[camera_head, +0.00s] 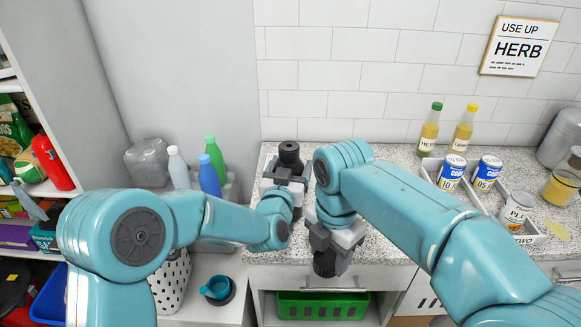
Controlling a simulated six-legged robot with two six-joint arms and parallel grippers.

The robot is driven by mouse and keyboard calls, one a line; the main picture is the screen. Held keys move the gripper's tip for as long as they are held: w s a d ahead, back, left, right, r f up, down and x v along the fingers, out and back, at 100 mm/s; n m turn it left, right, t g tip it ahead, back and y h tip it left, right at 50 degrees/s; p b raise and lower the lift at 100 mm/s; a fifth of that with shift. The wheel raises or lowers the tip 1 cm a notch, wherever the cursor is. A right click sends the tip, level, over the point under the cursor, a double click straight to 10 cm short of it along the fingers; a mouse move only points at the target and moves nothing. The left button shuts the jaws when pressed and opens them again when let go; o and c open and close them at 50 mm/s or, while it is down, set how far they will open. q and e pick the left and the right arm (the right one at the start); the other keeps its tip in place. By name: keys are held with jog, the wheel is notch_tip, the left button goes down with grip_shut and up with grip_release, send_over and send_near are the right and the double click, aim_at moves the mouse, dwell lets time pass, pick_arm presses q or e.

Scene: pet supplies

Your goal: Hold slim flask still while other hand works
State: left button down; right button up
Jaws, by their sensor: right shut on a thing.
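My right gripper (336,240) is over the front edge of the speckled counter, right of the middle of the picture. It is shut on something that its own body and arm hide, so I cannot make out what. My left gripper (285,178) is above the counter, left of and farther back than the right one. Its fingers are hidden, and I cannot tell whether it is open or shut. I cannot clearly pick out a slim flask near either gripper.
Two oil bottles (430,131) stand by the tiled wall. Blue-and-white cans (451,173) and a tilted-looking white can (517,209) are at a tray on the right. Coloured bottles (209,176) stand left. A green basket (322,305) is below the counter, and a teal cup (217,287) is lower left.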

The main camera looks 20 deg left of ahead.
pick_arm(q)
jog(key=shift+w, duration=0.1)
jog(key=shift+f, duration=0.15)
grip_release()
